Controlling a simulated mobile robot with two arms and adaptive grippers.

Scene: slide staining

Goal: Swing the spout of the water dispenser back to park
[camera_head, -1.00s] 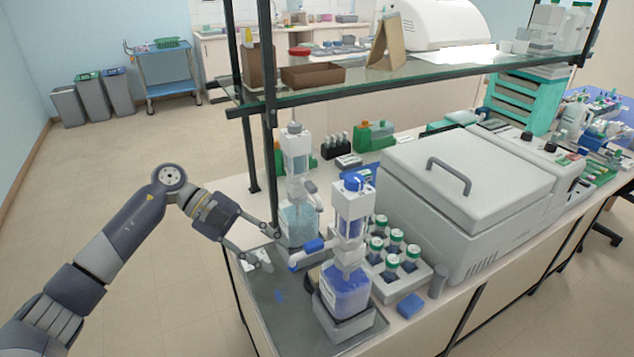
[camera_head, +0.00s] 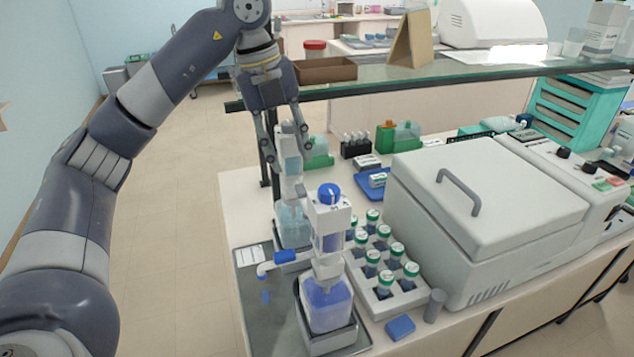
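The water dispenser (camera_head: 292,222), with a pale, clear bottle and a white pump head, stands at the back of the grey tray (camera_head: 247,312). Its spout is not clearly seen, being small and partly hidden behind the front dispenser. My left gripper (camera_head: 287,153) points down from above with its fingers apart, one on each side of the dispenser's upper part in the picture. I cannot tell whether they touch it. My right gripper is out of view.
A front dispenser (camera_head: 325,305) holds blue liquid, its blue-tipped spout pointing left. A rack (camera_head: 408,298) of green-capped bottles and a large grey lidded machine (camera_head: 480,195) stand to the right. A glass shelf (camera_head: 400,78) hangs close to the gripper.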

